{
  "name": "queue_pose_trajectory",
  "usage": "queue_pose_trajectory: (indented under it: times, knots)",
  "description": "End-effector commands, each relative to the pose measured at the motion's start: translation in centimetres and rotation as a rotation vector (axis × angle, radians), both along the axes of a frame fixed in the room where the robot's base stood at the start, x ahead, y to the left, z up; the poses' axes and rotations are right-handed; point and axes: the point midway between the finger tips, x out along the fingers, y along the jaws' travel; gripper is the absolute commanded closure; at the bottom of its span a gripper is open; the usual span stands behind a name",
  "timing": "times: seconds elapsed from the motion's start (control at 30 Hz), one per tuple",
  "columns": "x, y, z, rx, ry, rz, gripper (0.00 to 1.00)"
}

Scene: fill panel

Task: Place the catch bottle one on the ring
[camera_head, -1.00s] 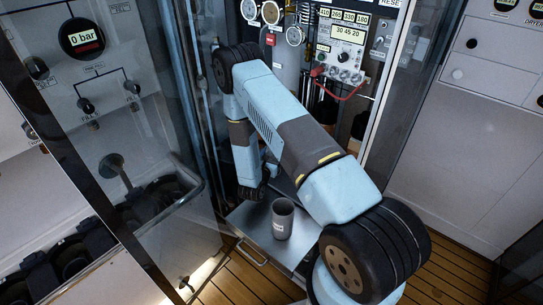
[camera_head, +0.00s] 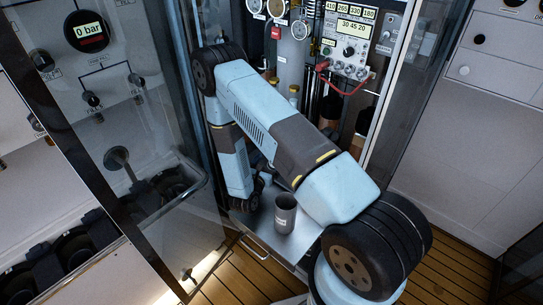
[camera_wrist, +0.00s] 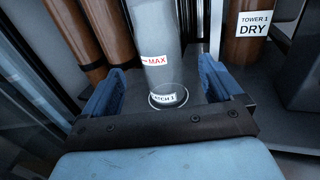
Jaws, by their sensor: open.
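My gripper (camera_wrist: 162,68) is open, with its two blue fingers on either side of a grey, see-through cylinder (camera_wrist: 162,30) marked MAX, with gaps at both sides. A label reading "ATCH 1", partly cut off, shows at the cylinder's foot, inside a pale round rim (camera_wrist: 168,104). I cannot tell whether this rim is the ring or the bottle's own base. In the head view my gripper (camera_head: 247,197) is low inside the cabinet, its fingers mostly hidden. A grey, open-topped cup-like bottle (camera_head: 285,214) with a small white label stands upright on the metal tray, right of my gripper.
The metal tray (camera_head: 262,236) juts out at the cabinet's foot. Glass doors (camera_head: 150,150) stand at the left. Brown columns (camera_wrist: 80,40) and a TOWER 1 DRY sign (camera_wrist: 252,24) are close by in the wrist view. A red cable (camera_head: 345,90) hangs from the control box.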

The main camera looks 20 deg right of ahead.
Motion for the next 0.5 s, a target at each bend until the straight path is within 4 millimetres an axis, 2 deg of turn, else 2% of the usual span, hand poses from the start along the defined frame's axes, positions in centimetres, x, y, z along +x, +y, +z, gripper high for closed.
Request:
queue_pose_trajectory:
  times: [0.2, 0.5]
  knots:
    - [-2.1, 1.7, 0.0, -0.001, 0.001, 0.001, 0.07]
    - [-2.7, 2.1, 0.0, 0.000, -0.001, 0.000, 0.07]
